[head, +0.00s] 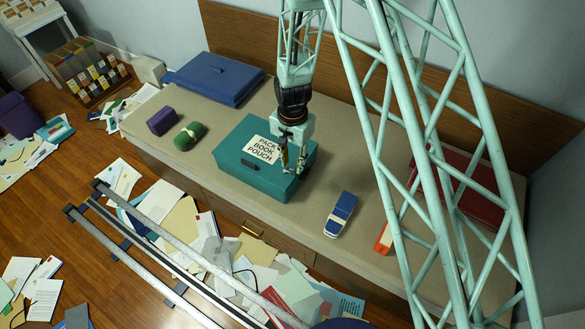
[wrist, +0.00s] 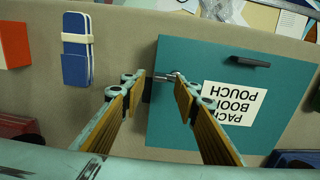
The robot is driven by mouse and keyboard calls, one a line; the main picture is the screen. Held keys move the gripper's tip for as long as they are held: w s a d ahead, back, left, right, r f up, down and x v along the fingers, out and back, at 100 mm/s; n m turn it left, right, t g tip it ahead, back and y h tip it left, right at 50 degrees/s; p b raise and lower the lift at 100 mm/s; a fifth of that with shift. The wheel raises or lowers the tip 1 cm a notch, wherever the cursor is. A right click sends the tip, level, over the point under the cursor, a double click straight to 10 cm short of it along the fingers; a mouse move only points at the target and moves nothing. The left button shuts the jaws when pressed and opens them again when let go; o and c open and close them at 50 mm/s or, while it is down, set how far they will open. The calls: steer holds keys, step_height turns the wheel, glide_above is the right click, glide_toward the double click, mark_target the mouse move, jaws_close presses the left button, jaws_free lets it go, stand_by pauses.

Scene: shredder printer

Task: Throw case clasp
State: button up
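The teal case (head: 232,169) lies closed on the long bench, with a white label reading "PACK BOOK POUCH" (head: 262,150) on its lid. It also fills the right half of the wrist view (wrist: 190,130). A small metal clasp (wrist: 165,78) shows at the case's edge in the wrist view. My gripper (wrist: 157,82) is open, its two wood-toned fingers apart, with the clasp seen between the fingertips. Nothing is held. In the head view my gripper (head: 292,160) is over the case's right part and hides the clasp. I cannot tell whether the fingertips touch it.
A blue binder (head: 215,78) lies at the bench's back left. Purple (head: 162,121) and green (head: 189,136) small items sit left of the case, a blue strapped pouch (head: 341,214) to its right. A red case (head: 465,187) is farther right. Papers litter the floor.

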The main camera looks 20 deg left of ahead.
mark_target(289, 170)
steer(key=shift+f, duration=1.5)
steer(key=c, duration=0.8)
